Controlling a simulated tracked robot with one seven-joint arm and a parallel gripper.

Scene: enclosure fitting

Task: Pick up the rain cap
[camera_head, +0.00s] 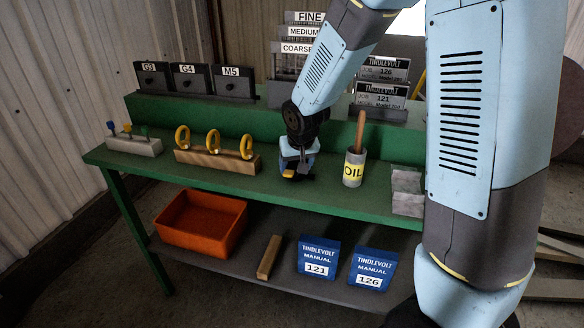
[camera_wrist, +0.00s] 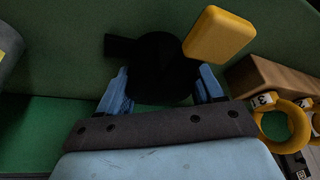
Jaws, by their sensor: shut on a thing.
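My gripper (camera_head: 297,160) is at the green bench top, between the ring rack and the oil pot. In the wrist view its two blue fingers (camera_wrist: 163,88) stand on either side of a dark round thing, which I take to be the rain cap (camera_wrist: 150,62), and are shut on it. The cap is black with a dark arm sticking out to the left. A yellow block (camera_wrist: 220,36) sits at its right edge; I cannot tell whether they are joined.
A wooden rack with yellow rings (camera_head: 213,143) stands left of my gripper. The OIL pot (camera_head: 354,167) with a wooden handle stands close on the right, then grey blocks (camera_head: 406,190). Labelled boxes and signs line the raised back shelf. An orange bin (camera_head: 202,222) and manuals lie below.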

